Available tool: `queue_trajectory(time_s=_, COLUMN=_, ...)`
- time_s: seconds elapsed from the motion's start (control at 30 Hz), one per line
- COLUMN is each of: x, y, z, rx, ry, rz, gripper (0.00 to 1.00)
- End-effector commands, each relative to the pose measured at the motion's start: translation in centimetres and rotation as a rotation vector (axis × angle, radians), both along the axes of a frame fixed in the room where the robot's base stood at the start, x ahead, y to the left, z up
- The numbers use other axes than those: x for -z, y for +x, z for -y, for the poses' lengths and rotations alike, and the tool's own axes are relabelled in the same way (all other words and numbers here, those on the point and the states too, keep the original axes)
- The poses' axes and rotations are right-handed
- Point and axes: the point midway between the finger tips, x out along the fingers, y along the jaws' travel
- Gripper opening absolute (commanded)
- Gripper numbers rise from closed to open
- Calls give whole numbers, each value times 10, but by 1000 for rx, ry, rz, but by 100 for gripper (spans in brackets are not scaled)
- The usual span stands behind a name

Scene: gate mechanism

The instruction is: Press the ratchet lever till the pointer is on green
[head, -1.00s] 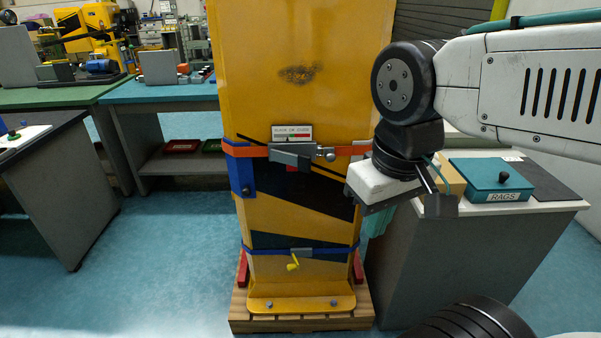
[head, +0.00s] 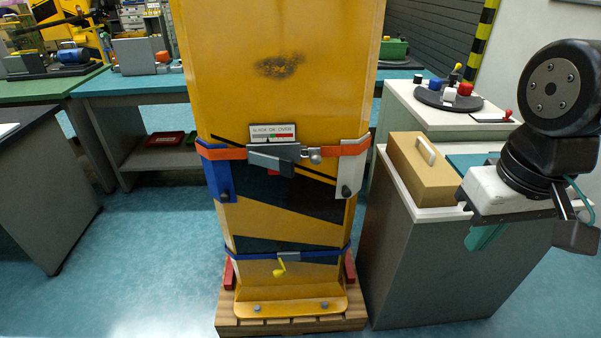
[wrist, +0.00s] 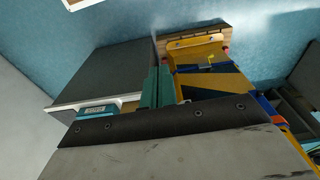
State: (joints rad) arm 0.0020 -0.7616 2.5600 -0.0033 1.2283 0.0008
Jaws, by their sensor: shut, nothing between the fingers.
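The ratchet (head: 287,151) is a grey buckle on an orange strap around a tall yellow cabinet. My gripper (head: 485,238) has teal fingers, shut and empty, well right of the ratchet. In the wrist view the shut fingers (wrist: 156,88) point toward the cabinet's base.
A grey cabinet with a white top (head: 440,240) stands between my gripper and the yellow cabinet (head: 290,95). It bears a tan box (head: 425,168). A lower blue strap (head: 320,256) has a yellow handle (head: 279,269). The floor in front is clear.

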Motion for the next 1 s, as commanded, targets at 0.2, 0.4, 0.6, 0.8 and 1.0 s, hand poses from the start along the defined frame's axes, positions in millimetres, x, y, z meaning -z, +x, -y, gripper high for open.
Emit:
queue_trajectory(time_s=0.2, x=0, y=0, z=0, rx=-5, ry=-4, rz=-3, gripper=0)
queue_trajectory(time_s=0.4, x=6, y=14, z=4, rx=-139, ry=-115, rz=-101, gripper=0)
queue_trajectory(time_s=0.6, x=16, y=58, z=8, rx=-469, ry=-402, rz=-300, gripper=0)
queue_trajectory(time_s=0.8, x=28, y=121, z=-17, rx=-833, ry=-744, rz=-464, gripper=0)
queue_trajectory(time_s=1.0, x=49, y=185, z=-81, rx=-1190, ry=-1123, rz=-573, gripper=0)
